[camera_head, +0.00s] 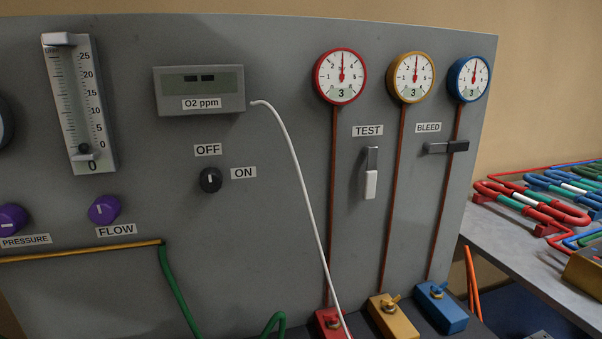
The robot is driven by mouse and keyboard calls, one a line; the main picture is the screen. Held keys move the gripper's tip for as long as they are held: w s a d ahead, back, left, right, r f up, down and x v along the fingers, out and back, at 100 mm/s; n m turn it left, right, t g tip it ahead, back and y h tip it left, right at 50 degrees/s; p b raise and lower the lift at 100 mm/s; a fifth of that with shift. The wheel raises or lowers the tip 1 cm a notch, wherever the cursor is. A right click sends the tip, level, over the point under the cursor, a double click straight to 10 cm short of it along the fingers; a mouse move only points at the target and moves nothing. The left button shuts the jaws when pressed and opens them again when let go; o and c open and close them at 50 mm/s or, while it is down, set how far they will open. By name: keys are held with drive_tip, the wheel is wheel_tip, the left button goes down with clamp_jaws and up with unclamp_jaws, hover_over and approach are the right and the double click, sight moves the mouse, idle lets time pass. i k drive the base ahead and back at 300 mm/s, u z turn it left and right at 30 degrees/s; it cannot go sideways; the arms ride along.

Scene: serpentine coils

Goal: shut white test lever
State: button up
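The white test lever (371,184) is on the grey panel, below the label TEST (368,131). Its white handle hangs straight down from a grey metal arm (372,158). To its right, below the label BLEED (428,127), a black-handled lever (457,146) lies horizontal, pointing right. My gripper is not in view.
Red (341,76), yellow (411,77) and blue (468,79) gauges sit above, with copper tubes running down to matching valve blocks. A white hose (303,190) arcs left of the lever. A table (492,226) with coloured coils stands at right.

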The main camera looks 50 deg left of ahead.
sight(370, 176)
drive_tip(key=u, duration=1.35)
drive_tip(key=k, duration=0.5)
drive_tip(key=z, duration=0.6)
drive_tip(key=i, duration=0.8)
drive_tip(key=u, duration=0.15)
